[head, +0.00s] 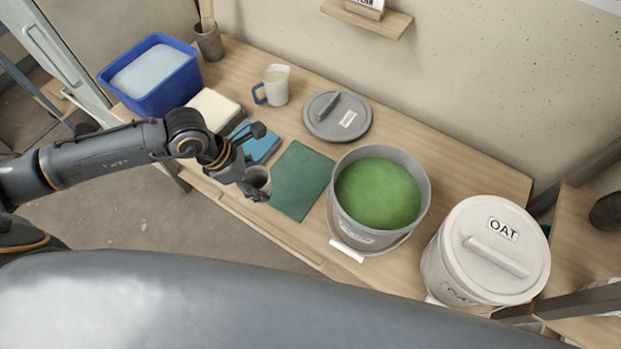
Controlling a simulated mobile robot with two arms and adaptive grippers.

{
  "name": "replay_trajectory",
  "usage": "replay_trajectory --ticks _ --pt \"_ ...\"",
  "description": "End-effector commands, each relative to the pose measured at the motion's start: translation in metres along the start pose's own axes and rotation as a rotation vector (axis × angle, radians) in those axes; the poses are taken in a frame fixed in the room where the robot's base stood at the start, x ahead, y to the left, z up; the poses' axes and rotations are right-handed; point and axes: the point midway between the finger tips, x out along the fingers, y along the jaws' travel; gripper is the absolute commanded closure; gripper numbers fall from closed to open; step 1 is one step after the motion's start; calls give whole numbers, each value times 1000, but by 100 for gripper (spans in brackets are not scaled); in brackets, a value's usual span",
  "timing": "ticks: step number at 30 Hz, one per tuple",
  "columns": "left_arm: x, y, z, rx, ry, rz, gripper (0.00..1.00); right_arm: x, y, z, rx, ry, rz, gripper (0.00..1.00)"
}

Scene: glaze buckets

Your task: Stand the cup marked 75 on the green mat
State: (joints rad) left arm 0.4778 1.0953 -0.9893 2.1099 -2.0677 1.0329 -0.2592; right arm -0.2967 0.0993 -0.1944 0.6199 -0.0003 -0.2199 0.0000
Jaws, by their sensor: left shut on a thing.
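The green mat (301,182) lies flat on the wooden table, left of the grey bucket. My left gripper (250,178) is shut on a small grey cup (261,177) at the mat's left edge. The cup looks about upright with its open top showing. Its lower part is partly hidden by the gripper, and I cannot tell whether it touches the table or the mat. No number is readable on it. My right gripper is not in view.
A grey bucket (341,219) of green glaze stands right of the mat, with the OAT bucket (455,262) beyond. A grey lid (337,116), a jug (275,86), a blue cloth (262,146) and a blue tub (165,99) are behind and left. The mat's middle is clear.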

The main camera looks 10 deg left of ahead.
Motion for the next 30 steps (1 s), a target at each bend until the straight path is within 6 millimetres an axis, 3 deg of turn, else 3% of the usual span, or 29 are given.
replay_trajectory --ticks 5,11,18,30 --pt "19 17 13 -6 -6 4 82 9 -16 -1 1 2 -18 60" --pt "57 51 36 -5 -6 4 82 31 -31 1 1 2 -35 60" --pt "107 79 47 -5 -3 2 82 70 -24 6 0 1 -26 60" --pt "138 95 52 -5 -2 1 82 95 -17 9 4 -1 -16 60"
